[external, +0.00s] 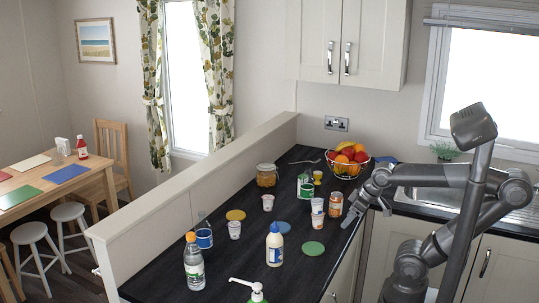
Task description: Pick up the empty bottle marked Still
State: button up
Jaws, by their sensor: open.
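Two clear bottles stand at the left front of the dark worktop (165,268). One bottle (204,236) has a blue label and looks see-through above it. The other bottle (194,270) has an orange cap and a pale label with green. The print on both is too small to read, so I cannot tell which is marked Still. My gripper (347,219) is open, low over the right edge of the worktop, beside an orange-brown jar (336,205). It is well to the right of both bottles and holds nothing that I can see.
Between gripper and bottles stand a white bottle with a blue label (274,246), small cups (317,214), and green (313,248) and blue discs (283,227). A pump bottle (256,296) is in front. A fruit basket (347,168) stands behind. A low wall (205,185) bounds the left.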

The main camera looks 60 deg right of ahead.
jog(key=o, duration=0.4)
jog(key=shift+o, duration=0.2)
jog(key=w+a+r, duration=0.3)
jog(key=w+r, duration=0.2)
jog(key=w, duration=0.6)
jog(key=w+a+r, duration=0.3)
jog(key=w+r, duration=0.2)
jog(key=w, duration=0.7)
jog(key=g, duration=0.1)
send_near(202, 222)
jog(key=d, duration=0.1)
jog(key=shift+m, duration=0.3)
jog(key=x, duration=0.6)
jog(key=shift+d, duration=0.25)
jog(key=shift+w+x, duration=0.2)
jog(key=shift+x, duration=2.4)
